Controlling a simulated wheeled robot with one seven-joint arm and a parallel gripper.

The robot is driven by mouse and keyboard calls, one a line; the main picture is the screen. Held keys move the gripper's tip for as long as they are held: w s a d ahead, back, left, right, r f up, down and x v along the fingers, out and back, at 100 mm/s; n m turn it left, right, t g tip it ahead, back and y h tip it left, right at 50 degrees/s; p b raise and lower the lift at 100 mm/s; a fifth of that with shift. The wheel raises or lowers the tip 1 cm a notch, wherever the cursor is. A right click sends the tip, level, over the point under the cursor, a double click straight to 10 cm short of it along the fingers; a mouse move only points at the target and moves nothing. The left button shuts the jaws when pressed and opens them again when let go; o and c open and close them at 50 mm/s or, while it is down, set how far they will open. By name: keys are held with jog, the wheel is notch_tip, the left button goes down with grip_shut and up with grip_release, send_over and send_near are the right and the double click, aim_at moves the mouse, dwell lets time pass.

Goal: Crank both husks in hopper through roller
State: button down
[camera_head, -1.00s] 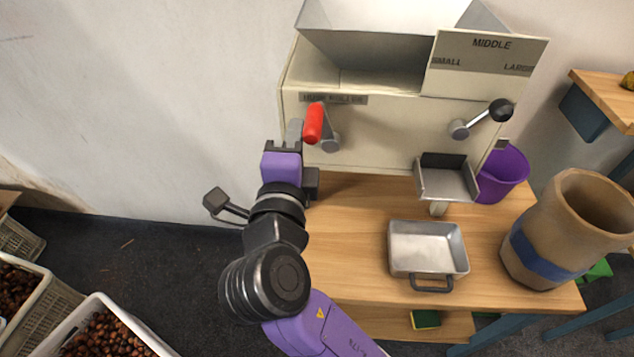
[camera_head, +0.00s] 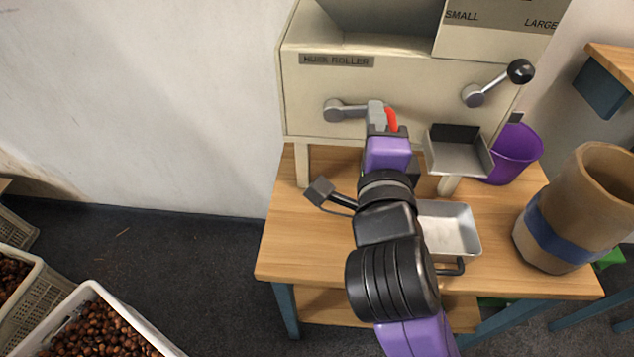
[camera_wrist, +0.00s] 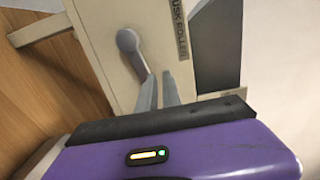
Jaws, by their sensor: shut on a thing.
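The husk roller (camera_head: 310,95) is a cream machine on the wooden table, with its name plate at the upper left of its front. Its crank (camera_head: 350,110) has a grey hub and arm pointing right, ending in a red handle (camera_head: 392,119). My gripper (camera_head: 378,112) is shut on the red handle, which is partly hidden by the fingers. In the wrist view the crank's grey arm (camera_wrist: 139,62) runs down to my fingers (camera_wrist: 158,92). The hopper (camera_head: 385,18) is cut off at the top, and no husks show in it.
A black-knobbed lever (camera_head: 519,71) sits right of the crank, above a metal chute (camera_head: 459,158). A metal pan (camera_head: 459,232) is partly behind my arm. A purple bucket (camera_head: 515,152) and a brown barrel (camera_head: 553,250) stand at right. Chestnut crates (camera_head: 88,290) are at lower left.

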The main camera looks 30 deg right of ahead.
jog(key=shift+m+g+h, duration=0.3)
jog(key=shift+h, duration=0.1)
jog(key=d+f+b, duration=0.1)
jog(key=s+d+f+b, duration=0.2)
jog(key=f, duration=0.1)
jog(key=f+p+v, duration=0.2)
jog(key=p+v, duration=0.3)
jog(key=v, duration=0.7)
jog(key=shift+a, duration=0.15)
dwell(0.4)
dwell(0.5)
